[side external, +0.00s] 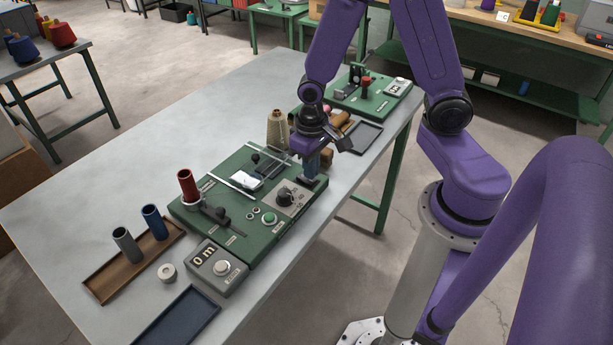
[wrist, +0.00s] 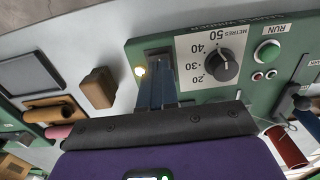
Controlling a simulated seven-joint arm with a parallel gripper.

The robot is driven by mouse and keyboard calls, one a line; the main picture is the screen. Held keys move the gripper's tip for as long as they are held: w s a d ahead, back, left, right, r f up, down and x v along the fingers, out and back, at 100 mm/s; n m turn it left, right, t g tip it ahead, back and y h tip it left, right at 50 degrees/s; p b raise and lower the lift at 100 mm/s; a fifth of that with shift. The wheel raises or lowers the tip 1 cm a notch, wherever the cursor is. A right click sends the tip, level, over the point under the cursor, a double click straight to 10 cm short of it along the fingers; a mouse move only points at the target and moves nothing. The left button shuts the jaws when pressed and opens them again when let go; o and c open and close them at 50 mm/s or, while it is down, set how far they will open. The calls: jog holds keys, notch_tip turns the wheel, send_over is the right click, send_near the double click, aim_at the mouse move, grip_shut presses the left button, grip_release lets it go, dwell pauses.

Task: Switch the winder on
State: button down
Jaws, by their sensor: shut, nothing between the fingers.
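The winder is a green panel (side external: 232,232) on the grey table, with a metres dial (side external: 286,196) and a green RUN button (side external: 269,218). In the wrist view the dial (wrist: 222,65) and the RUN button (wrist: 267,52) are to the right of my fingers. My gripper (side external: 312,172) is shut and empty, pointing down at the panel's far right corner. In the wrist view my gripper (wrist: 157,85) has its blue fingers over a dark fitting (wrist: 157,52), and they hide most of it. A small lamp (wrist: 140,71) beside the fitting glows pale yellow.
A counter box (side external: 217,268) reading 0 m stands at the panel's near end. A red spool (side external: 188,186) stands on the panel. A wooden tray (side external: 130,265) with two spools and a blue tray (side external: 178,318) lie nearby. A second green unit (side external: 370,95) is behind my gripper.

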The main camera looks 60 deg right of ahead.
jog(key=shift+r, duration=2.95)
